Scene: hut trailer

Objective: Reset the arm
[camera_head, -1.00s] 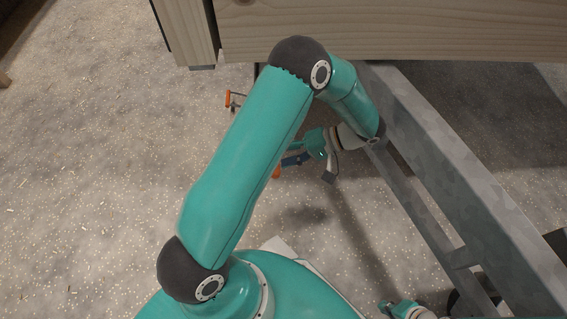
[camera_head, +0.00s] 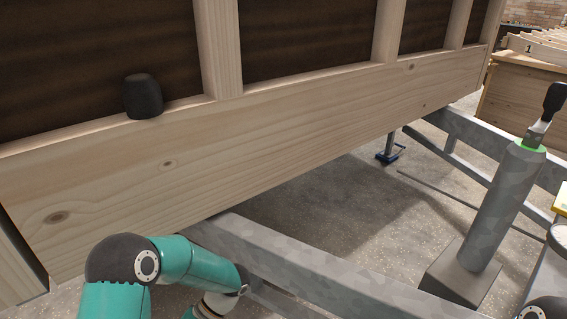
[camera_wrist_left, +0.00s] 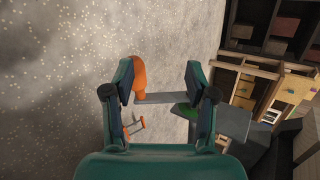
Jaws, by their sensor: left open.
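My left arm (camera_head: 165,262), teal with dark grey joints, is bent at the lower left of the head view, below the wooden wall. Its gripper is out of that view. In the left wrist view my left gripper (camera_wrist_left: 160,84) is open, with its two dark fingers apart. An orange handle-like part (camera_wrist_left: 139,75) shows beside the left finger, and a grey bar (camera_wrist_left: 168,98) runs across between the fingers. I cannot tell whether they touch the gripper. My right gripper is not in view; only an arm joint (camera_head: 543,309) shows at the lower right corner.
A wooden wall (camera_head: 260,140) with a dark cup-shaped object (camera_head: 143,97) on its ledge fills the upper left. A grey metal beam (camera_head: 310,270) runs below. A grey post (camera_head: 503,205) with a black-handled tool (camera_head: 552,105) stands right. An orange-ended clamp (camera_wrist_left: 135,126) lies low in the wrist view.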

